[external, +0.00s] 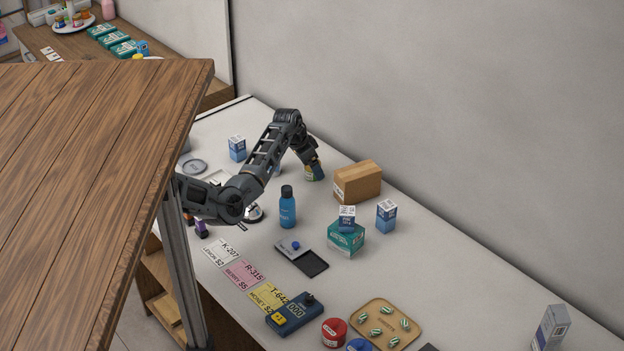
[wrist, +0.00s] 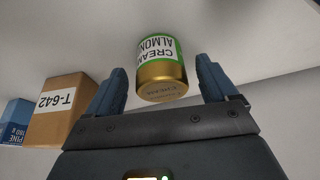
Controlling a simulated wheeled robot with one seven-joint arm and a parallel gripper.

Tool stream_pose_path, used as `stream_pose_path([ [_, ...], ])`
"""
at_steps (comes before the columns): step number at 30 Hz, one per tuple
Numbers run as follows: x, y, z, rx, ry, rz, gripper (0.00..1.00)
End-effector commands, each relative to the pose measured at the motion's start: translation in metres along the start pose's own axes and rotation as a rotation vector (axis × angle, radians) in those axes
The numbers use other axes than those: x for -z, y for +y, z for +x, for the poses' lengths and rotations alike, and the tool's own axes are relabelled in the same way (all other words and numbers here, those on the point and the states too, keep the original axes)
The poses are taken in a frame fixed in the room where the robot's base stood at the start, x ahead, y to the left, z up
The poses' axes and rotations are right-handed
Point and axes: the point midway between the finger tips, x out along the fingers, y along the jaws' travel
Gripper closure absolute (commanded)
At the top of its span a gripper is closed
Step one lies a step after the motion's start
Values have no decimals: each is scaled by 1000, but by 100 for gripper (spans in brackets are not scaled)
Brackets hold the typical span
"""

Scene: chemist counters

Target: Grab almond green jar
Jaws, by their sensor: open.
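The almond green jar (wrist: 161,70) has a gold lid and a green-and-white label reading "CREAM ALMOND". In the wrist view it sits between the two fingers of my gripper (wrist: 158,88), toward their tips, with a gap on each side. The gripper is open and holds nothing. In the external view my gripper (external: 311,160) points down at the jar (external: 315,172), which stands on the white counter near the wall. The gripper partly hides the jar there.
A cardboard box (external: 357,182) marked T-642 stands close to the right of the jar. Blue-white boxes (external: 386,216), a teal box (external: 345,240) and a blue bottle (external: 287,208) stand nearer the front. The wall (external: 400,100) runs close behind the jar.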

Motion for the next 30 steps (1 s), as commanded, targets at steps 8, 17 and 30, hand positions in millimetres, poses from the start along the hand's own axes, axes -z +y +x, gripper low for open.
stream_pose_path([
  [8, 0, -1, 15, 2, 1, -1, 14],
  [17, 0, -1, 14, 2, 1, -1, 31],
  [30, -1, -1, 14, 2, 1, -1, 74],
])
